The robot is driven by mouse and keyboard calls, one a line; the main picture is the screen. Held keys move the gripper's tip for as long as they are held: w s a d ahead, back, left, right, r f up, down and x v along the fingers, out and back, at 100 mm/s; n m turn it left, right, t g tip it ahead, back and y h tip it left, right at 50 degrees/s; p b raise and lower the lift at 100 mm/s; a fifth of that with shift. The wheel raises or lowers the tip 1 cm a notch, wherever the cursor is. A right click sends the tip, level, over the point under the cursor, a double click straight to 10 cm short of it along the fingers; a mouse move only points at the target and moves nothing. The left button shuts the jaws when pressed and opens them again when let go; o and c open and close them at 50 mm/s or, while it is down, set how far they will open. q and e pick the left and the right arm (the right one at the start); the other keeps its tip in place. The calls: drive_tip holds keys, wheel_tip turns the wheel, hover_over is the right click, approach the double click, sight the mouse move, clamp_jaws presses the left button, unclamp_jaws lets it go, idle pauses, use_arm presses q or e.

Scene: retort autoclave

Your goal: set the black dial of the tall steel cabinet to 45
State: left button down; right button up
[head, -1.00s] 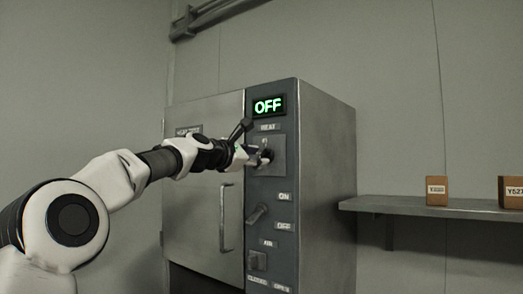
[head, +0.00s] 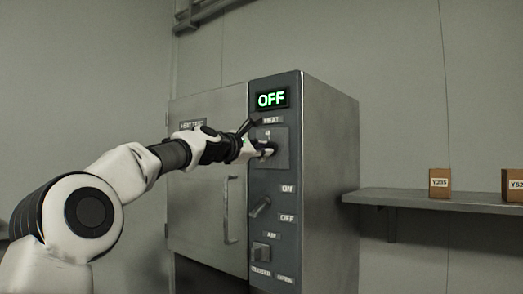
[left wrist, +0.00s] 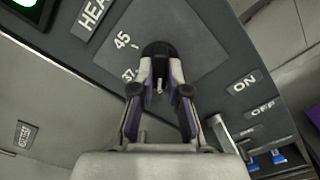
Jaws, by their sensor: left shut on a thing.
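The tall steel cabinet (head: 328,170) stands in the middle of the head view, with a dark control panel on its right front. Its green display (head: 271,99) reads OFF. The black dial (left wrist: 158,48) sits on a grey plate under the HEAT label. My left gripper (head: 262,150) reaches it from the left. In the left wrist view its fingers (left wrist: 160,72) are closed around the dial's sides. The marks 45 and 37 show at the dial's left; the fingers hide much of the dial, and I cannot tell where it points. My right gripper is out of view.
Below the dial are an ON/OFF lever (head: 260,207) and an AIR switch (head: 261,252). The door handle (head: 231,210) stands out left of the panel. A wall shelf (head: 430,199) at the right holds a small box (head: 439,183) and another box (head: 513,185).

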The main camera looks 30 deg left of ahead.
use_arm(q)
drive_tip(key=m+b, duration=0.2)
drive_tip(key=m, duration=0.9)
drive_tip(key=m+b, duration=0.1)
drive_tip(key=m, duration=1.1)
drive_tip(key=shift+w+d+f+b, duration=0.15)
drive_tip(key=shift+f+b, duration=0.05)
drive_tip(key=shift+b, duration=0.15)
drive_tip(key=shift+m, duration=0.3)
drive_tip(key=c, duration=1.3)
unclamp_jaws()
drive_tip(key=shift+o, duration=0.7)
drive_tip(key=shift+r, duration=0.15)
